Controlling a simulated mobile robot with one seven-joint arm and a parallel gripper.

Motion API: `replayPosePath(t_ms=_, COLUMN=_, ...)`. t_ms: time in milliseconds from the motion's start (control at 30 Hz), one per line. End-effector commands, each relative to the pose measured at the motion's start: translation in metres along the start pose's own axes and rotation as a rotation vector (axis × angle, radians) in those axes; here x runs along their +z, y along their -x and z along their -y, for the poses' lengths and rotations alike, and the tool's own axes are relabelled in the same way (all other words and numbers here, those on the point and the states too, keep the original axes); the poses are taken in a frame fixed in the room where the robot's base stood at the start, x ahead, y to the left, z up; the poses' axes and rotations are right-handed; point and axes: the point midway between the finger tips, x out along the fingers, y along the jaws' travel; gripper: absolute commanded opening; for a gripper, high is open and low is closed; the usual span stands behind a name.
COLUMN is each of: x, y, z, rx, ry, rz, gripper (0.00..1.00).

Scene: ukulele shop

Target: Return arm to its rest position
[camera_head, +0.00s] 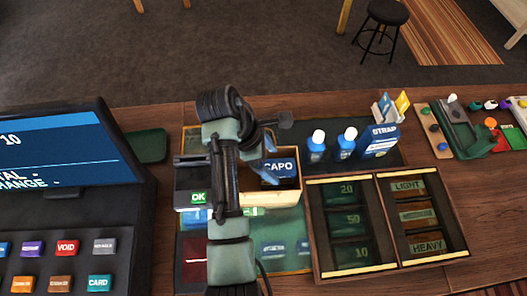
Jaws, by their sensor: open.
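My arm reaches up from the bottom of the head view over the counter and bends at a dark, coiled joint.
A register (62,185) stands at left, and a small device with a green OK key (198,197) lies beside my arm. Two blue bottles (316,148), (347,144), a STRAP box (380,142) and wooden compartment trays (315,235) are at right. A stool (386,14) stands beyond the counter.

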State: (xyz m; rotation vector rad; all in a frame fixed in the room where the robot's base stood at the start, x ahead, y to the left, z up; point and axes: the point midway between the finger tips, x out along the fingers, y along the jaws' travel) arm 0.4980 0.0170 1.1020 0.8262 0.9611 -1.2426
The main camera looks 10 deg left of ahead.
Motion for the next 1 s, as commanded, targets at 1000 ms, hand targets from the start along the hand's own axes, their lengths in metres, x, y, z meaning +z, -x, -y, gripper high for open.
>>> replayPosePath(t_ms=1000, x=0.052, y=0.131, z=-0.098, rx=0.596, ry=-0.579, rz=-0.210, gripper=0.91)
